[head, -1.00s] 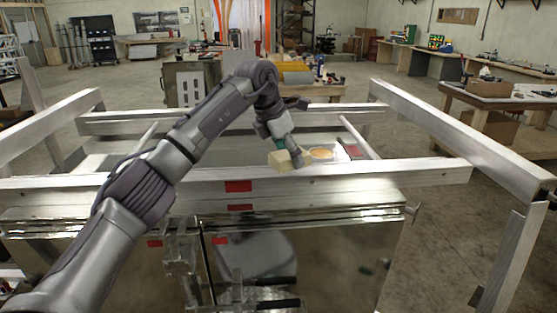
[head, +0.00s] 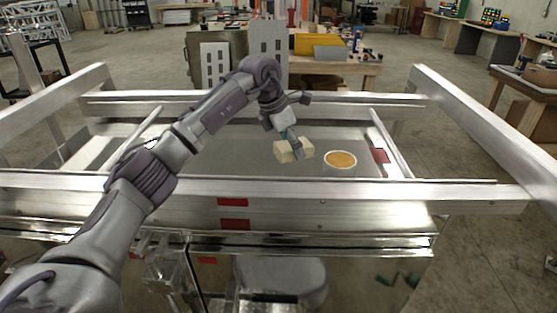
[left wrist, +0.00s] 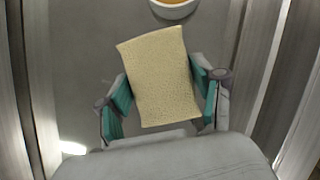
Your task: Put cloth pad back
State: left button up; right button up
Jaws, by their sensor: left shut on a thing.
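The cloth pad (head: 286,152) is a pale cream block held over the trailer bed (head: 240,157). My left gripper (head: 297,148) is shut on it from above. In the left wrist view the cloth pad (left wrist: 160,77) sits between the two teal-padded fingers (left wrist: 163,95), slightly tilted, with its broad textured face showing. Whether the pad touches the bed is hard to tell. A white round tub with orange-brown contents (head: 340,161) stands on the bed just right of the pad; its edge also shows at the top of the left wrist view (left wrist: 175,8). My right gripper is not in view.
The trailer's near rail (head: 330,189) runs across in front of the bed, and side rails (head: 470,125) enclose it. A red patch (head: 380,155) is right of the tub. The bed left of the pad is clear. A cluttered workbench (head: 335,65) stands behind.

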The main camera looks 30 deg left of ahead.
aim_at(274, 144)
pick_arm(q)
jog(key=a+f, duration=0.2)
jog(key=a, duration=0.1)
jog(key=shift+s+p, duration=0.35)
jog(key=shift+s+a+f, duration=0.25)
jog(key=shift+f, duration=0.1)
notch_tip(274, 144, down, 3)
jog(key=shift+f+p, duration=0.15)
jog(key=shift+p, duration=0.75)
jog(key=shift+f, duration=0.25)
jog(key=o, duration=0.6)
jog(key=shift+f, duration=0.15)
jog(key=shift+c, duration=0.2)
jog(key=o, duration=0.5)
jog(key=shift+c, duration=0.2)
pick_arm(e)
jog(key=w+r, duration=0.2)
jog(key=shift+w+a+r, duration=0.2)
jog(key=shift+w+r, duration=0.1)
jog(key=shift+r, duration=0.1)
